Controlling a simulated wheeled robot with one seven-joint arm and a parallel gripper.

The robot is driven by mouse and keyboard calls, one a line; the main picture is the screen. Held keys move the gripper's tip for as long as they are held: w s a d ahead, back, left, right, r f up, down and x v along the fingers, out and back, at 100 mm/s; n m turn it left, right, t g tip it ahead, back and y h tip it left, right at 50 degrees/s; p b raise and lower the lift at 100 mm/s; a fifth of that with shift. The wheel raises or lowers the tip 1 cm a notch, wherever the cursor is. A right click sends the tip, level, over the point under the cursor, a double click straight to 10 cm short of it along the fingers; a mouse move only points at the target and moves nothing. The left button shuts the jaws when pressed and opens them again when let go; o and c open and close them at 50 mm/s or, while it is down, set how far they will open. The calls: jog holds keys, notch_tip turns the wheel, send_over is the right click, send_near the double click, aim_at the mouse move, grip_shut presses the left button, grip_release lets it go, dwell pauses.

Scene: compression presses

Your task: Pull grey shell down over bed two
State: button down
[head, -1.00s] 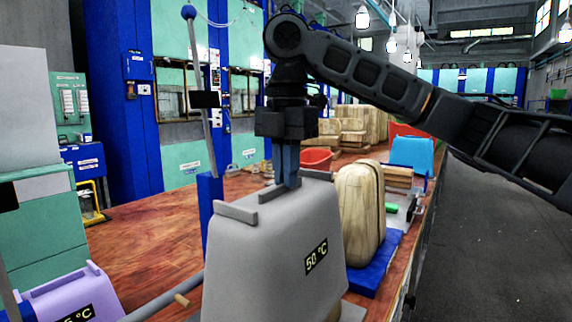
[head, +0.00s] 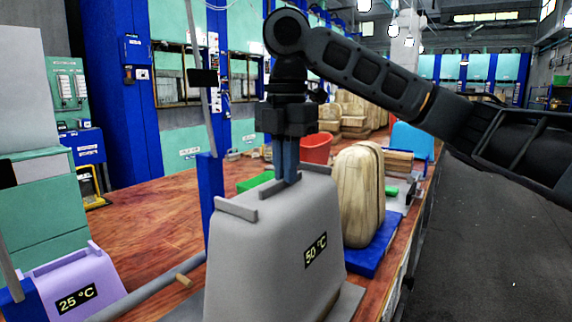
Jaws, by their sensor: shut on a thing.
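The grey shell (head: 265,262), labelled 50 °C, stands upright in the front middle of the head view. It has raised grey bars on its top. My gripper (head: 287,178) points straight down at the top of the shell, shut on its top bar. The fingertips are partly hidden by the bar. A grey plate (head: 347,302) shows at the shell's lower right. What lies under the shell is hidden, and I cannot tell which bed it is.
A beige wooden form (head: 358,195) stands on a blue base (head: 375,246) right behind the shell. A blue post (head: 211,190) with a lever rises close at the left. A lilac shell (head: 75,280), labelled 25 °C, is at lower left. A red bin (head: 316,148) stands farther back.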

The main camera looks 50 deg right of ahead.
jog(key=shift+f, duration=0.5)
jog(key=c, duration=1.2)
grip_release()
jog(key=shift+o, duration=0.2)
jog(key=shift+r, duration=3.9)
jog(key=shift+p, duration=0.3)
